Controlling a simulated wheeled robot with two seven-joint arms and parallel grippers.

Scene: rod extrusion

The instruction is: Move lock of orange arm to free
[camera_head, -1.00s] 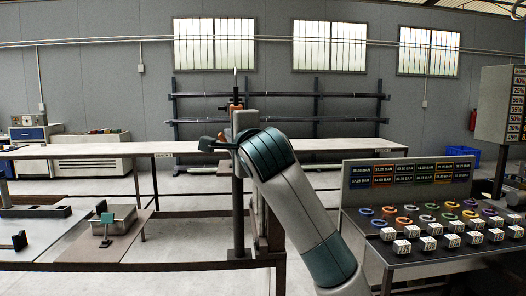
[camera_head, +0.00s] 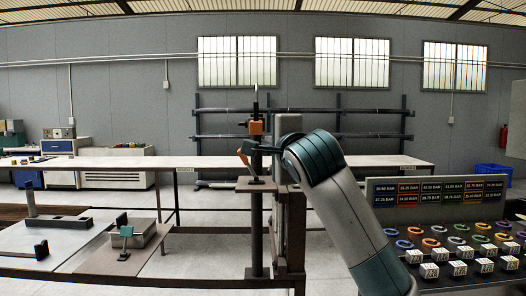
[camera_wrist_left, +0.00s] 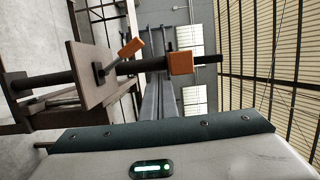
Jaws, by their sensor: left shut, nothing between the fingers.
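A lever with an orange grip (camera_head: 245,152) rises, tilted to the left, from a brown plate (camera_head: 256,185) on a dark upright post. An orange block (camera_head: 256,127) sits higher on the post. In the wrist view the orange grip (camera_wrist_left: 131,48) and orange block (camera_wrist_left: 182,62) show sideways, apart from each other, with the brown plate (camera_wrist_left: 92,72) at the left. My left gripper (camera_head: 266,148) is shut and empty beside the post, right of the lever grip, and partly hidden by my arm. No fingers show in the wrist view. My right gripper is out of view.
A control panel (camera_head: 440,190) with coloured rings and white labelled cubes stands at the right. A long bench (camera_head: 210,162) runs behind the post. Open floor lies behind the post.

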